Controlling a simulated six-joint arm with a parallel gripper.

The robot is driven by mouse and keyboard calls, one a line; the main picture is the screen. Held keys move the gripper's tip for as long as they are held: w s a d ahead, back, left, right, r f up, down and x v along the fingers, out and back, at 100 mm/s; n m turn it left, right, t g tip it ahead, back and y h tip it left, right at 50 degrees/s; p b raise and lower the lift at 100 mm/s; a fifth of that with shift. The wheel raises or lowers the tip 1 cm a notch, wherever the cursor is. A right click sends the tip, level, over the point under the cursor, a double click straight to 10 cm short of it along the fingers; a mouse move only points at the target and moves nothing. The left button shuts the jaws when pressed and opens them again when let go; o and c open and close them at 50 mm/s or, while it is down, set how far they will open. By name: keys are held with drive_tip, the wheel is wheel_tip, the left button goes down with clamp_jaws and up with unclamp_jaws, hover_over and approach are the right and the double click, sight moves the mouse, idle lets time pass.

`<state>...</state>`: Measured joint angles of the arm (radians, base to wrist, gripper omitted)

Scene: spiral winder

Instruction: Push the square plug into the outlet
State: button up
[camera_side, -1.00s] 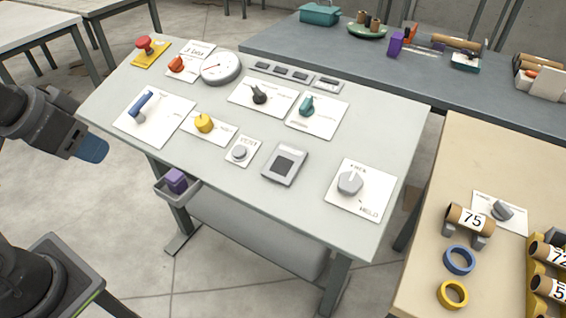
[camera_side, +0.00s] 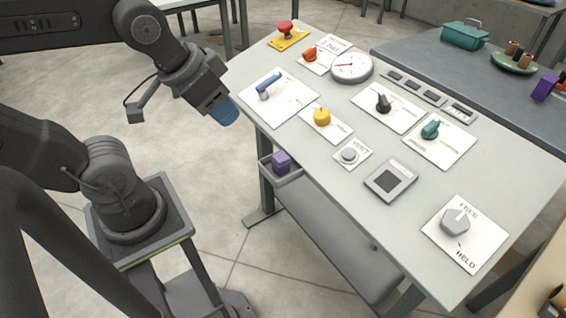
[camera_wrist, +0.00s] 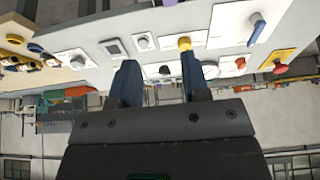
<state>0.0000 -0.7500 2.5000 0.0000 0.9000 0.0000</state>
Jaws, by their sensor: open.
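The square plug, a purple block (camera_side: 281,162), sits in a small grey tray (camera_side: 284,181) on the near left edge of the sloped panel. What looks like the outlet is a grey box (camera_side: 391,180) with a dark square opening, on the panel's near side; it also shows in the wrist view (camera_wrist: 113,47). My gripper (camera_side: 228,112) has blue fingers and hangs above and left of the plug, apart from it. In the wrist view my gripper's fingers (camera_wrist: 158,70) stand apart with nothing held between them. A bit of purple (camera_wrist: 170,2) shows at that view's top edge.
The panel carries a blue lever (camera_side: 270,84), a yellow knob (camera_side: 322,117), a round grey button (camera_side: 349,156), a grey knob (camera_side: 455,220), a red button (camera_side: 286,29) and a dial (camera_side: 352,67). The panel's near left corner is close to my gripper.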

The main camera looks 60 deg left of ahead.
idle(0.6)
drive_tip(key=m+g+y, duration=0.5)
drive_tip(key=m+g, duration=0.1)
drive_tip(key=m, duration=1.2)
hover_over(280, 156)
drive_tip(key=d, duration=0.5)
wheel_tip(280, 156, down, 9)
drive_tip(key=shift+r, duration=0.2)
drive_tip(key=shift+h, duration=0.3)
drive_tip(key=x, duration=0.8)
drive_tip(key=shift+w+a+f, duration=0.1)
drive_tip(key=shift+a+f, duration=0.05)
drive_tip(key=shift+f, duration=0.15)
